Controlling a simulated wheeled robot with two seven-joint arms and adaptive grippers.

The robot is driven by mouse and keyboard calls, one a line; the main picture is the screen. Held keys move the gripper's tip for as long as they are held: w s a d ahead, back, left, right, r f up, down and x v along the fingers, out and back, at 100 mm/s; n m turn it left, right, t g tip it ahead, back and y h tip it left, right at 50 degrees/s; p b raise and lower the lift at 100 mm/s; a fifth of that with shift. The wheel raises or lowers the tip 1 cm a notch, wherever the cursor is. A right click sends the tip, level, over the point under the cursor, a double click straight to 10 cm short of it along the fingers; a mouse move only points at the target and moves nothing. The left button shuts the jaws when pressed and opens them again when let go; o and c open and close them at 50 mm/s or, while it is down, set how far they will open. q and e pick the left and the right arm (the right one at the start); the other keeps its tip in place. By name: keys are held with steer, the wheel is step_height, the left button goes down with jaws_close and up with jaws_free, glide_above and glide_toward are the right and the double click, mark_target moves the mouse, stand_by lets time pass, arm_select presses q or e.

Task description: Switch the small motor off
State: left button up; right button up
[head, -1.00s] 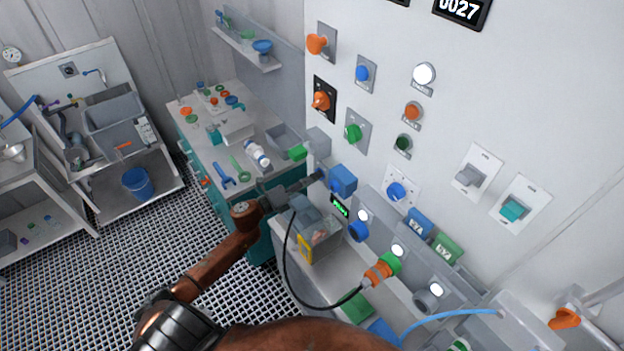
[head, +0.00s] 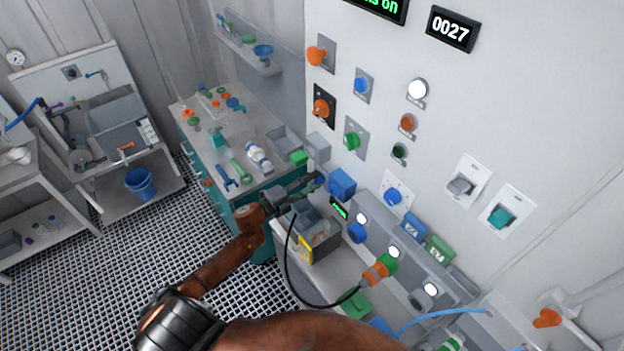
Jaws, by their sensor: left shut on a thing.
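A blue box-shaped unit (head: 342,184), which looks like the small motor, sits against the white wall panel at the back of the bench. A small green readout (head: 339,209) is just below it. My left gripper (head: 312,184) reaches in from the left, at the left side of the blue box. It is shut on a small blue part (head: 320,178) there. The fingers hide most of that part, so I cannot tell its position. My right gripper is not in view.
A black cable runs in front of the bench to an orange and green connector (head: 381,267). The wall panel carries several knobs and switches, a counter reading 0027 (head: 452,29) and a cut-off green-text display (head: 378,6).

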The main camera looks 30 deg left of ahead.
arm_select(q)
steer(key=n+p, duration=0.1)
steer(key=n, duration=0.1)
steer(key=shift+r+n, duration=0.1)
steer(key=shift+n, duration=0.2)
steer(key=shift+n+p, duration=0.9)
steer(key=shift+n, duration=0.6)
steer(key=o, duration=1.2)
steer(key=shift+c, duration=0.2)
steer(key=shift+s, duration=0.1)
steer(key=v, duration=1.2)
